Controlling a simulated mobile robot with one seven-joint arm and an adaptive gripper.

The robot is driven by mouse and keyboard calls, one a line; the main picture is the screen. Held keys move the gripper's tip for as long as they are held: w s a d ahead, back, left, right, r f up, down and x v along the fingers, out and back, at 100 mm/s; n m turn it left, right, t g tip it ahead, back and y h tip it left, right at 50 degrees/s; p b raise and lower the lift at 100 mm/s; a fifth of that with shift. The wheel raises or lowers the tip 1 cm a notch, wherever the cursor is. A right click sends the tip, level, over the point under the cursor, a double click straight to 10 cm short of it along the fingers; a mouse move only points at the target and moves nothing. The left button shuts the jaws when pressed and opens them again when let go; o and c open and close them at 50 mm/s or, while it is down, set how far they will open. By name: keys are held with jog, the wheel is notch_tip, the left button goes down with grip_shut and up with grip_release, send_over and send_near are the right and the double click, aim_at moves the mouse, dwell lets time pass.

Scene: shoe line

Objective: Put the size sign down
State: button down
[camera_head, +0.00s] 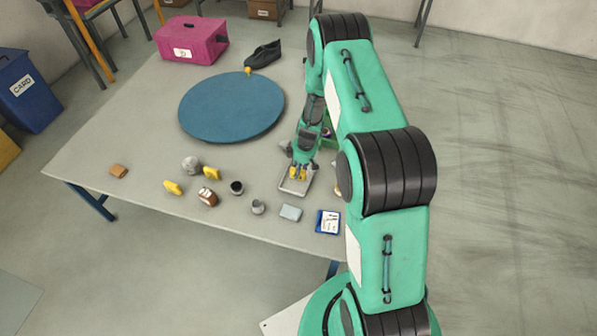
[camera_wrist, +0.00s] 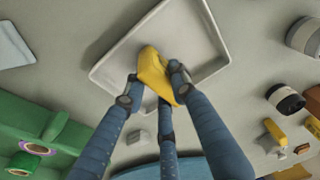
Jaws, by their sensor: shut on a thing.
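My gripper (camera_head: 299,171) is over the grey tray (camera_head: 283,191) near the table's front right. In the wrist view, my gripper's fingers (camera_wrist: 159,90) are shut on a yellow wedge-shaped piece, which I take as the size sign (camera_wrist: 151,68). The sign is at the tray's near rim, partly over its floor; the tray (camera_wrist: 100,74) shows around it. I cannot tell whether the sign touches the tray. The fingers hide part of the sign, and no marking on it is readable.
Other yellow pieces (camera_head: 173,187), a brown jar (camera_head: 207,197), a dark cup (camera_head: 236,188), a grey cup (camera_head: 258,207), a pale block (camera_head: 291,212) and a blue-white card (camera_head: 328,222) stand close by. A blue disc (camera_head: 230,105) lies behind; a green object (camera_wrist: 35,115) is beside the tray.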

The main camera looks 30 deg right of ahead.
jog(key=shift+f, duration=0.2)
jog(key=c, duration=1.4)
grip_release()
jog(key=shift+c, duration=0.2)
jog(key=shift+r, duration=0.15)
notch_tip(320, 180, up, 12)
jog(key=s+d+p, duration=0.1)
jog(key=p, duration=0.1)
jog(key=shift+d, duration=0.15)
jog(key=shift+s, duration=0.1)
